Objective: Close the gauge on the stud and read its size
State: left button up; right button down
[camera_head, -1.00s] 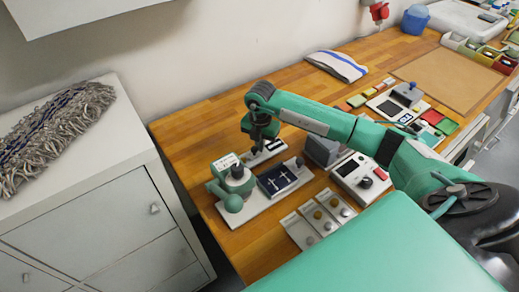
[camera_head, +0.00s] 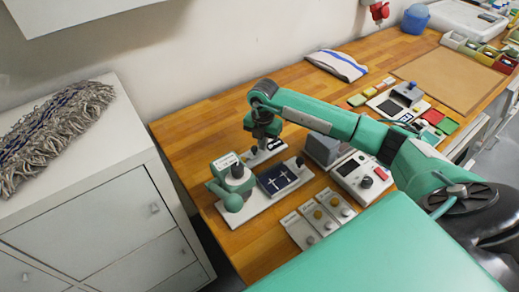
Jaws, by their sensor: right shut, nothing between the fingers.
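My right gripper (camera_head: 262,145) points down just above the back of a white base plate (camera_head: 264,207), its fingers together and empty. A small dark fixture (camera_head: 277,144) sits on the plate right beside the fingertips; it is too small to tell whether this is the gauge or holds the stud. A dark blue panel (camera_head: 278,179) with two pale cross-shaped marks lies on the same plate. A green hand press (camera_head: 230,186) with a ball-ended lever stands at its left end. No size reading is legible. My left gripper is out of view.
A grey box (camera_head: 323,149) and a white console (camera_head: 363,177) with a dark screen, knob and red button stand right of the plate. Trays with round knobs (camera_head: 319,218) lie in front. A folded cloth (camera_head: 337,65) lies at the back. Wood is clear behind the plate.

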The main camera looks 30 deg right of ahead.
notch_tip(320, 180, up, 8)
jog(key=p, duration=0.4)
jog(key=shift+p, duration=0.4)
dwell(0.5)
